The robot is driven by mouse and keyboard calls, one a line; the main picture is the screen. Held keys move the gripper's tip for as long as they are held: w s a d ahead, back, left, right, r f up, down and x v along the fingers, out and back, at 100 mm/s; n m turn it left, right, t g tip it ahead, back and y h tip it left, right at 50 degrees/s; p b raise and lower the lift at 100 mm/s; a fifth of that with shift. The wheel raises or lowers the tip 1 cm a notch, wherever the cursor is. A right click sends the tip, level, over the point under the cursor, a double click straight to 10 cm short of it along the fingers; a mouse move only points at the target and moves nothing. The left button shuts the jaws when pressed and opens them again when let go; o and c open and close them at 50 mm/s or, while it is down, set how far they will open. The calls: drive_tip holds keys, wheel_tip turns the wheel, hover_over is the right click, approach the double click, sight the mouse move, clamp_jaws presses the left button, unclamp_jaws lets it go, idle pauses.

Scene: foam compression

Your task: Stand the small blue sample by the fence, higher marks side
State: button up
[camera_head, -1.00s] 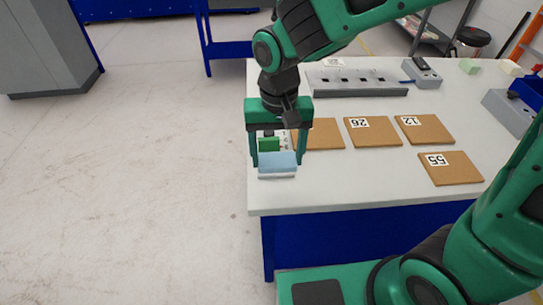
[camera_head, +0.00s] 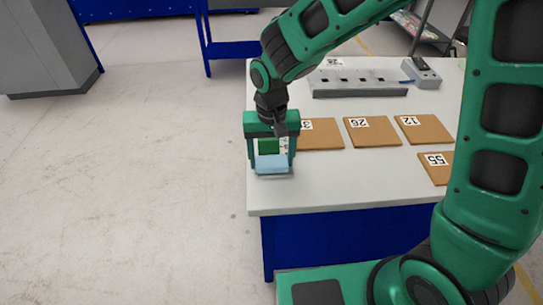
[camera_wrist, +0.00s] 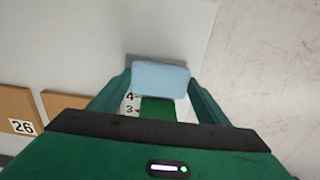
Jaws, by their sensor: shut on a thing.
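A small light blue sample (camera_head: 272,163) is held between the fingers of my gripper (camera_head: 271,160), near the left edge of the white table. In the wrist view the sample (camera_wrist: 160,79) spans the gap between the two fingers. A green block (camera_head: 269,146) shows just behind the sample, and also in the wrist view (camera_wrist: 158,110). I cannot clearly make out which part is the fence.
Brown boards numbered 26 (camera_head: 372,132), 12 (camera_head: 424,129) and 55 (camera_head: 437,168) lie to the right, with another partly hidden board (camera_head: 322,135) nearest my gripper. A grey slotted rack (camera_head: 360,82) stands at the back. The table's front strip (camera_head: 350,185) is bare.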

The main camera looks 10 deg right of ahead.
sight(272, 156)
drive_tip(key=o, duration=1)
drive_tip(key=shift+f, duration=0.1)
wheel_tip(272, 156, up, 12)
